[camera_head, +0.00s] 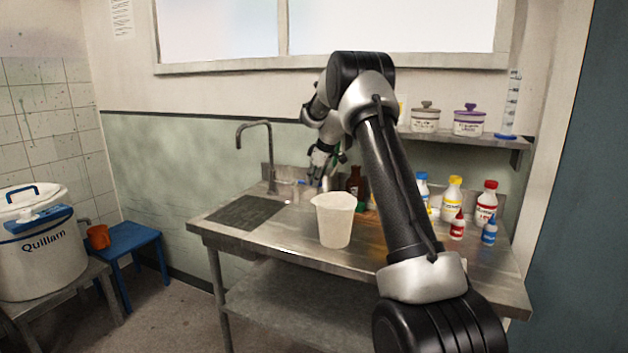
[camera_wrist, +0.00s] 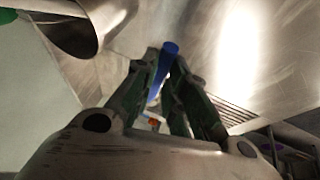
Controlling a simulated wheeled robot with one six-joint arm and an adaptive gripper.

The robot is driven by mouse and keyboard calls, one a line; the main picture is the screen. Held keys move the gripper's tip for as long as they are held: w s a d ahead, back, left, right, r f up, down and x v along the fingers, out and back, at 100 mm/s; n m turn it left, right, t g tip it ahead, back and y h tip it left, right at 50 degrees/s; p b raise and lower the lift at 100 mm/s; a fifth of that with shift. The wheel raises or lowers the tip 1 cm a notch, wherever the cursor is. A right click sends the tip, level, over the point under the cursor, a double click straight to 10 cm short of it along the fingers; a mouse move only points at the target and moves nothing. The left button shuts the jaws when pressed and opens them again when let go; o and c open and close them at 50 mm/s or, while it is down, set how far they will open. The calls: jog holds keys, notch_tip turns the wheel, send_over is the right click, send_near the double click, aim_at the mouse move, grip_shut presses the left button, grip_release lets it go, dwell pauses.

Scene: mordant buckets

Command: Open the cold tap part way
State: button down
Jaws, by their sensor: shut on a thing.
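In the wrist view my gripper (camera_wrist: 172,75) is shut on a blue lever (camera_wrist: 168,52), which looks like the cold tap's handle. The lever sticks out between the dark fingers, with bare metal behind it. In the head view my gripper (camera_head: 320,165) is low over the back of the steel bench (camera_head: 285,255), right of the tall grey curved spout (camera_head: 270,155). The arm and fingers hide most of the tap's handle there. I cannot tell how far the tap is turned, and no water shows.
A white beaker (camera_head: 334,222) stands in front of my gripper, and a brown bottle (camera_head: 354,184) close to its right. Several capped bottles stand farther right under a shelf with jars (camera_head: 468,122).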

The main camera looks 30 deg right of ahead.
jog(key=shift+s+a+m+h, duration=0.25)
jog(key=shift+a+m+h, duration=0.3)
jog(key=shift+a+m, duration=0.55)
jog(key=shift+s+a+m+h, duration=0.2)
jog(key=shift+a+m+h, duration=0.4)
jog(key=shift+m, duration=0.9)
jog(key=shift+s+a+m+h, duration=0.25)
jog(key=shift+a+m+h, duration=0.45)
jog(key=shift+m, duration=0.6)
jog(key=shift+a, duration=0.15)
jog(key=c, duration=1.5)
grip_release()
jog(key=shift+o, duration=0.2)
jog(key=shift+r, duration=0.1)
